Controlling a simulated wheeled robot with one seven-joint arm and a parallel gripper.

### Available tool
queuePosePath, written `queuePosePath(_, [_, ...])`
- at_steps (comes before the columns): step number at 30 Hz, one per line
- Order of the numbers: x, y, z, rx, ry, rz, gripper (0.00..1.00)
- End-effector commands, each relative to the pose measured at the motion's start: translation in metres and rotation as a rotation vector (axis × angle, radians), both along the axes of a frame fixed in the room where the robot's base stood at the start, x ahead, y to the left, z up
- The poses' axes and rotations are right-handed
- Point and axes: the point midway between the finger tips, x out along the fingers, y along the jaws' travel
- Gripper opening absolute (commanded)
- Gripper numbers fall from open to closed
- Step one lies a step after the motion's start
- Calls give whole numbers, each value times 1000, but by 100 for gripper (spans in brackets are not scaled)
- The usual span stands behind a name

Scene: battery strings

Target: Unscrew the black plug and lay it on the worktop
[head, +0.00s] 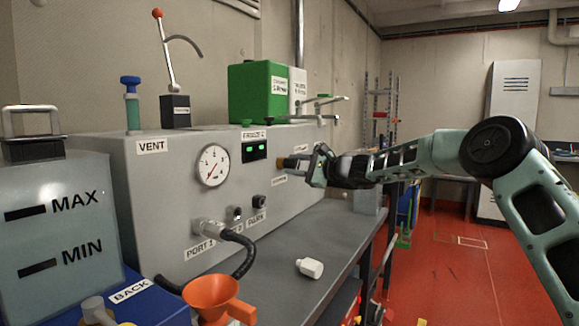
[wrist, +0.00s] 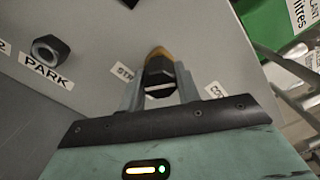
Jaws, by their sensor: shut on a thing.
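The black plug (wrist: 158,72) shows in the wrist view between the two fingers of my gripper (wrist: 160,88). The gripper is shut on it. A brass-coloured part (wrist: 158,53) shows just beyond the plug, against the grey panel. In the head view my gripper (head: 305,166) reaches in from the right to the panel's right part, and a brass part (head: 290,162) shows at its tips. The plug is hidden by the fingers there. I cannot tell whether it is still threaded. The grey worktop (head: 335,235) lies below.
A black hex fitting labelled PARK (wrist: 48,48) is left of the gripper. A white bottle (head: 310,267) lies on the worktop. An orange funnel (head: 212,294) and black hose (head: 240,250) are at the front. A green box (head: 255,92) stands above. The worktop's right part is clear.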

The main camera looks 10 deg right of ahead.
Motion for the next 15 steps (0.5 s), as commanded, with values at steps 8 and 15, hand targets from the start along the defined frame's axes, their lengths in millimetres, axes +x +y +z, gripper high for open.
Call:
queuePosePath(8, [0, 0, -2, -45, -46, 0, 0])
queuePosePath(15, [0, -1, -2, -83, -84, -2, 0])
